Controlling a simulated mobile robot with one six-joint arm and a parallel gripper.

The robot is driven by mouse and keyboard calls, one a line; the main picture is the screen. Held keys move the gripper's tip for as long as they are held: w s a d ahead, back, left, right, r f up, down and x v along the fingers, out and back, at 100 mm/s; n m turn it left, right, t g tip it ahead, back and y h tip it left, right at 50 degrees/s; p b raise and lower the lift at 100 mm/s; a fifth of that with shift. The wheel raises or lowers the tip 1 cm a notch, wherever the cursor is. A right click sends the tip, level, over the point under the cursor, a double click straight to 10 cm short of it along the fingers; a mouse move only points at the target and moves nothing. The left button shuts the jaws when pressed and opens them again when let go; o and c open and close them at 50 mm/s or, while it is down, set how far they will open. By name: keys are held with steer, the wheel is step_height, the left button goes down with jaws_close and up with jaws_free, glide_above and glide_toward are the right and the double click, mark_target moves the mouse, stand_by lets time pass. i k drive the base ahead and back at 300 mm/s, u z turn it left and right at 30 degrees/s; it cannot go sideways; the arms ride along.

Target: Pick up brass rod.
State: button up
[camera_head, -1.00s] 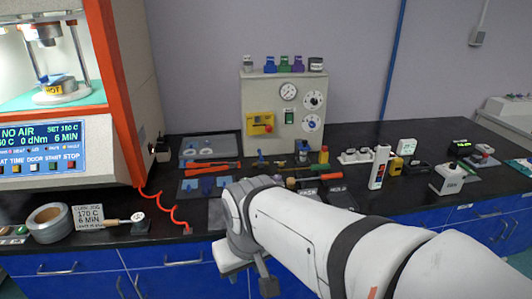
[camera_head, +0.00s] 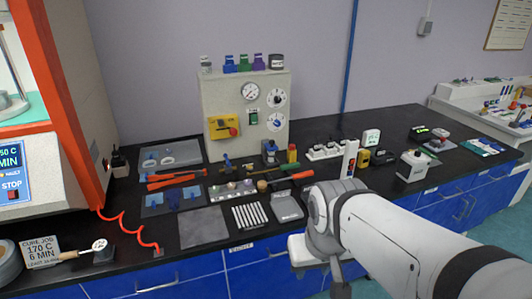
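A small brass-coloured piece (camera_head: 228,166) lies on the black bench in front of the grey gauge panel, among small tools. It is too small to tell whether it is the brass rod. Several pale, silvery rods (camera_head: 250,216) lie side by side nearer the front edge. My gripper (camera_head: 338,288) hangs at the bottom of the picture, in front of the bench and right of these rods. Its fingers are mostly hidden or cut off, so I cannot see whether it is open.
The grey gauge panel (camera_head: 245,112) stands at the back. Orange-handled tools (camera_head: 172,180), a grey mat (camera_head: 204,228) and a grey scale-like device (camera_head: 286,207) lie on the bench. The orange-framed machine (camera_head: 75,120) stands left. Small instruments fill the right side; bare bench shows behind them.

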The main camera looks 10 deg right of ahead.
mark_target(286, 167)
steer(key=u, duration=0.05)
steer(key=i, duration=1)
steer(key=z, duration=0.05)
